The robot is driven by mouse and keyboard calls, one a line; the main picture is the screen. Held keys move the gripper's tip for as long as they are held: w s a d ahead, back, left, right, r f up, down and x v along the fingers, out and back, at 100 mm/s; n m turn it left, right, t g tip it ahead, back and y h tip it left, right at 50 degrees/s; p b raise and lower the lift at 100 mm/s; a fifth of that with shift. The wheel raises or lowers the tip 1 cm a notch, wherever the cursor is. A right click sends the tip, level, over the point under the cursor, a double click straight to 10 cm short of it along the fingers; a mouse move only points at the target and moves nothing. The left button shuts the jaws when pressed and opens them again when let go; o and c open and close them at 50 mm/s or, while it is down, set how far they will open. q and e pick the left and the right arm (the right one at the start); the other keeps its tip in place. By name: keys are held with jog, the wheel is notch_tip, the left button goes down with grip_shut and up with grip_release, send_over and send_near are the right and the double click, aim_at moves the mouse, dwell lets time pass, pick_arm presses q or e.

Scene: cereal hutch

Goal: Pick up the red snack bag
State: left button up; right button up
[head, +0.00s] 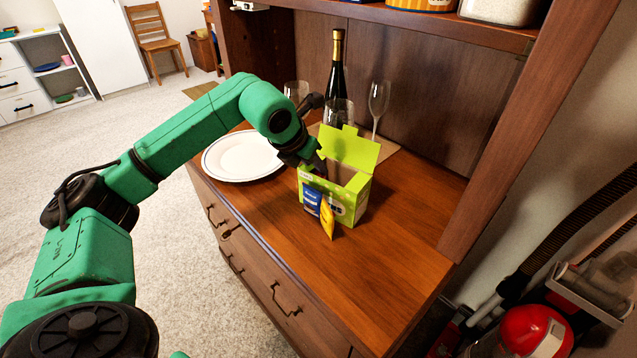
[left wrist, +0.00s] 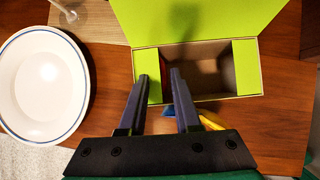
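A lime green box (head: 350,200) stands on the wooden counter with its lid up. In the left wrist view the open box (left wrist: 247,82) shows a dark reddish patch in its shaded inside; I cannot tell whether this is the red snack bag. No red bag shows clearly in the head view. My left gripper (head: 318,168) is over the box's left end. In the left wrist view the left gripper (left wrist: 159,75) has its fingers apart, across the box's left end, with nothing clearly held. My right gripper is out of view.
A blue packet (head: 312,201) and a yellow packet (head: 327,217) stand at the box's front. A white plate (head: 243,157) lies to the left. A dark bottle (head: 336,80) and several glasses stand behind. The counter's right front is clear.

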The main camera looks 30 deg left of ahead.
pick_arm(q)
jog(key=shift+w+f, duration=0.2)
jog(key=shift+f, duration=0.05)
grip_shut()
dwell(1.2)
